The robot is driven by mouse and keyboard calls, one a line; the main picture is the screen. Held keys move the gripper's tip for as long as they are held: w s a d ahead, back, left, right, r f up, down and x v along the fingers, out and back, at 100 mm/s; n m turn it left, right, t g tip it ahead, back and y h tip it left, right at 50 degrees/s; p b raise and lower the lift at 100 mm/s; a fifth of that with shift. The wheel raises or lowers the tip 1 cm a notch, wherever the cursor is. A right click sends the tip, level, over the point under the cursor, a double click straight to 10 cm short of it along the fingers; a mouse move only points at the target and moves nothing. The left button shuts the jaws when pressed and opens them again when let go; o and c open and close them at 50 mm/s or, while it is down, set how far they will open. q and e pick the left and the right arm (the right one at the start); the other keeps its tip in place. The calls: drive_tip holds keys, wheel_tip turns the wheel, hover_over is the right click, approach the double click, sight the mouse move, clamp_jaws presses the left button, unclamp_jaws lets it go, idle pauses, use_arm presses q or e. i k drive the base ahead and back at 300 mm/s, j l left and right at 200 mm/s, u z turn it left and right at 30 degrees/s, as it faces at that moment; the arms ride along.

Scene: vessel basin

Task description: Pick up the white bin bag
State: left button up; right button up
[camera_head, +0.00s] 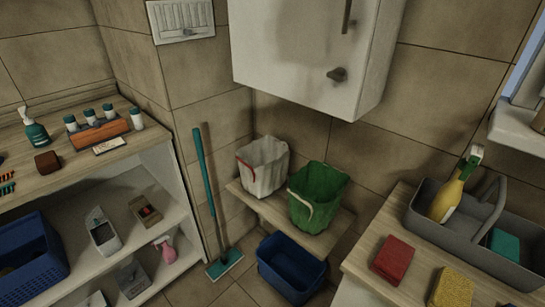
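A white bin bag (262,170), shaped like an open-topped bin with a crumpled rim and a bit of red on its left side, stands upright on a small wooden shelf (336,232) in the corner. A green bin or bag (312,205) with a pale handle stands just right of it, very close; I cannot tell if they touch. Neither of my grippers is in view.
A blue basin (290,270) sits below the shelf. A teal mop (205,185) leans left of it. A white cabinet (300,50) hangs above. A shelving unit (172,190) stands left, and a counter with a grey caddy (480,252) and sponges stands right.

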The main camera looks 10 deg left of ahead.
sight(263, 162)
drive_tip(key=i+j+z, duration=0.5)
drive_tip(key=i+j, duration=0.15)
drive_tip(key=j, duration=0.2)
drive_tip(key=i+j+z, duration=0.25)
drive_tip(key=j, duration=0.2)
drive_tip(key=i, duration=0.05)
